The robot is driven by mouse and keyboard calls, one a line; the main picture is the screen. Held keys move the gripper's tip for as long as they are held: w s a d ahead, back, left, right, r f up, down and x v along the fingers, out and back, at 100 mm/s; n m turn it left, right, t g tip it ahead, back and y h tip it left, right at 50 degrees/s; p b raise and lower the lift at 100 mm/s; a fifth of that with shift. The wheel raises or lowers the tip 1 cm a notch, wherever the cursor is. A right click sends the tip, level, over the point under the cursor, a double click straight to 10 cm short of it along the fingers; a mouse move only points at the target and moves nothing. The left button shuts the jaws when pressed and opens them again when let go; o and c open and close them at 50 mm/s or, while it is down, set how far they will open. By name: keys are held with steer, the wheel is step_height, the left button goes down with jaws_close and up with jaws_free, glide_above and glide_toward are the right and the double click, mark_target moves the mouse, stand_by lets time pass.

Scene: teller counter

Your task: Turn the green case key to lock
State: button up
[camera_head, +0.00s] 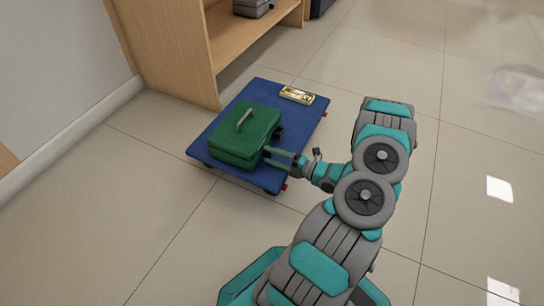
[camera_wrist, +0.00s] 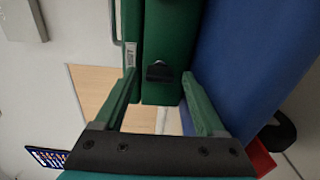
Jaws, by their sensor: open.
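The green case (camera_head: 245,135) lies on a blue platform cart (camera_head: 295,120), with its grey handle (camera_head: 244,117) on top. In the wrist view the case's green side (camera_wrist: 178,30) fills the upper middle. A small dark key-like piece (camera_wrist: 160,71) sticks out from that side, between my fingertips in the picture. My gripper (camera_head: 267,157) is at the case's right side, with its two green fingers apart and nothing clearly held. It also shows in the wrist view (camera_wrist: 159,76). I cannot tell whether either finger touches the case or the key.
A gold-coloured item (camera_head: 297,95) lies on the cart's far end. A wooden shelf unit (camera_head: 170,45) stands behind the cart, with a dark grey case (camera_head: 253,8) on it. A grey wall (camera_head: 60,70) is at the left. Tiled floor (camera_head: 455,150) is clear at the right.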

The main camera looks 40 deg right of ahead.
steer(key=v, duration=0.7)
steer(key=shift+s+p, duration=0.35)
steer(key=shift+s+d, duration=0.1)
steer(key=shift+d, duration=0.05)
stand_by(0.3)
